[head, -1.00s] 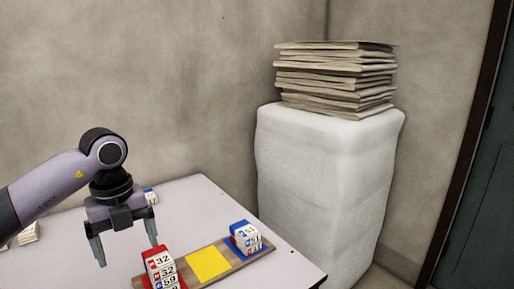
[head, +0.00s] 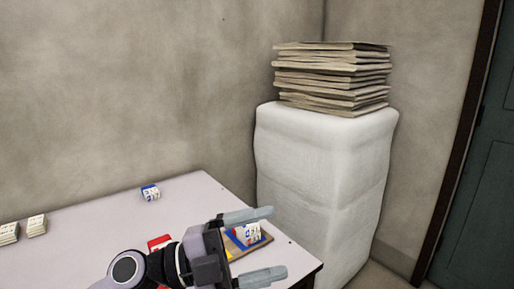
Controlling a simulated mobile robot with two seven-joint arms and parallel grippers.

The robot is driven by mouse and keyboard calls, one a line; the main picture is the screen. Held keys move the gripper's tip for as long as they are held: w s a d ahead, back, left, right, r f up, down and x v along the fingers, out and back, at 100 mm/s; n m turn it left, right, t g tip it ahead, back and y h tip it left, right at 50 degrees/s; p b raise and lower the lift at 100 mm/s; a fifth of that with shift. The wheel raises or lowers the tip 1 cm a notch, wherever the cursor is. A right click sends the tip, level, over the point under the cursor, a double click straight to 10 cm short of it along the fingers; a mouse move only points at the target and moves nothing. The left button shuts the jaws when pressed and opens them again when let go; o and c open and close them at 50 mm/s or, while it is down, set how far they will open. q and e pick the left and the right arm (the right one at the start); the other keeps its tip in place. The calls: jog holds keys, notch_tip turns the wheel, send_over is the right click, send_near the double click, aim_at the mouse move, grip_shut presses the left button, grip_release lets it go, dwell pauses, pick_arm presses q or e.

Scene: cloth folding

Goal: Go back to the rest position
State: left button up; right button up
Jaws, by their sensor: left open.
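My left gripper (head: 262,247) is open, with its two fingers apart and pointing right in the head view. My left arm comes in from the bottom and hides part of the table. My right gripper is not in view.
The table (head: 85,238) has a wooden board (head: 236,250), partly hidden by my gripper. Red-marked (head: 160,242) and blue-marked cloth (head: 250,234) stacks are near it. A small blue-white stack (head: 151,192) and pale stacks (head: 37,225) lie behind. A white wrapped block (head: 325,180) carries flat sacks (head: 332,78).

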pick_arm(q)
jog(key=w+a+n+t+y, duration=0.45)
jog(key=a+n+t, duration=0.35)
jog(key=n+t, duration=0.7)
jog(key=s+a+f+n+y, duration=0.2)
jog(key=a+f+n+y, duration=0.9)
jog(key=y, duration=0.3)
jog(key=s+a+f+n+g+y, duration=0.2)
jog(key=s+a+f+g, duration=0.2)
jog(key=s+f+g, duration=0.55)
jog(key=s+f+g+h, duration=0.1)
jog(key=s+f+g, duration=0.6)
jog(key=s, duration=0.7)
jog(key=w+d+f+t+h+p, duration=0.2)
jog(key=w+f+t+p, duration=0.2)
jog(key=w+t+p, duration=0.2)
jog(key=shift+w+t, duration=0.3)
jog(key=shift+t, duration=0.95)
